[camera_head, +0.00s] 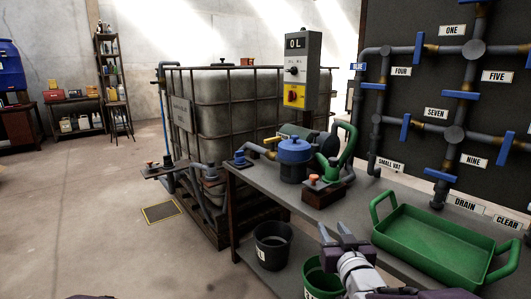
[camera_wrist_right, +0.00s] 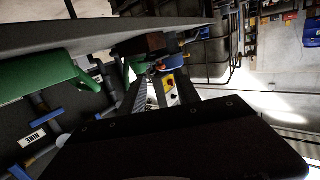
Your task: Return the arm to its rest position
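The pale wrist and dark forearm run to the bottom edge. My left gripper is not in view.
The bench (camera_head: 262,190) carries a green tray (camera_head: 440,245), a blue-lidded pot (camera_head: 294,160) and a green-handled pump (camera_head: 328,170). A black bucket (camera_head: 272,245) and green bucket (camera_head: 318,280) stand below, close to my right gripper. A caged tank (camera_head: 225,110) stands behind. Floor at left is clear.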

